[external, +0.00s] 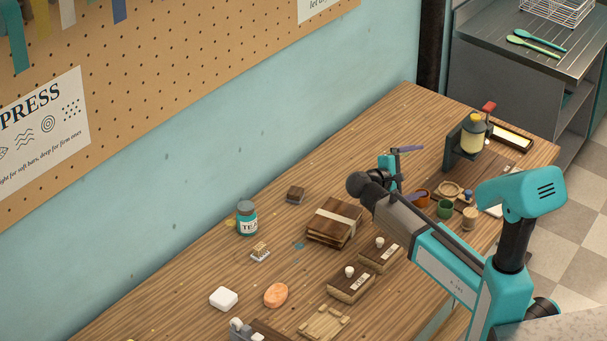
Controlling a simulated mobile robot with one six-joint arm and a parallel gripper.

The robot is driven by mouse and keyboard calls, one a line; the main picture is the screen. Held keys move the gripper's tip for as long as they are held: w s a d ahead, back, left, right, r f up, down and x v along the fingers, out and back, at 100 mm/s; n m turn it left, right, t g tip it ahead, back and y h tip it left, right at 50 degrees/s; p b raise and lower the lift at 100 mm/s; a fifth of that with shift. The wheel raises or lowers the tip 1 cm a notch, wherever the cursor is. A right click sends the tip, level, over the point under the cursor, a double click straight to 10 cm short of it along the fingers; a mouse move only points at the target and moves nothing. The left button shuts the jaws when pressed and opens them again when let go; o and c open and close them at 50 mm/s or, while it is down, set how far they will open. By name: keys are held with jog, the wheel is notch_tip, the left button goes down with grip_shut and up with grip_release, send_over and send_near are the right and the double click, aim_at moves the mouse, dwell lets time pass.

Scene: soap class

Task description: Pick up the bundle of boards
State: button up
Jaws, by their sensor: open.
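The bundle of boards (326,228) is a short stack of dark brown boards with a pale band around it. It lies flat near the middle of the wooden workbench (180,290). My gripper (408,149) is up and to the right of the bundle in the picture, beyond my dark wrist joint. It is open, and I see nothing held in it. It looks small here, and the wrist partly hides it. My forearm passes just right of the bundle, which is almost fully visible.
Cups and a yellow-topped bottle (473,135) stand right.

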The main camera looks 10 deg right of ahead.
aim_at(335, 218)
jog(key=s+a+n, duration=0.2)
jog(key=a+n, duration=0.1)
jog(key=a, duration=0.3)
jog(key=s+a+f+n+t+y+p, duration=0.1)
jog(key=s+a+n, duration=0.1)
jog(key=a, duration=0.4)
jog(key=s+a+f+n+t+y, duration=0.1)
jog(key=s+a+n, duration=0.1)
jog(key=a+n, duration=0.2)
jog(key=shift+s+a, duration=0.15)
jog(key=shift+a, duration=0.45)
jog(key=shift+s+a, duration=0.15)
jog(key=shift+a, duration=0.4)
jog(key=s+a+n+y, duration=0.1)
jog(key=s+a+n, duration=0.1)
jog(key=s+a, duration=0.1)
jog(key=s+a+f+n+y+p, duration=0.1)
jog(key=s+a+n, duration=0.2)
jog(key=a, duration=0.3)
jog(key=s+a+f+n+t, duration=0.1)
jog(key=s+a+n, duration=0.2)
jog(key=s+a, duration=0.1)
jog(key=shift+s+a+y, duration=0.35)
jog(key=shift+a+y, duration=0.05)
jog(key=shift+a, duration=0.3)
jog(key=shift+p+x, duration=0.6)
jog(key=shift+x, duration=3.75)
jog(key=shift+w+d+r, duration=0.1)
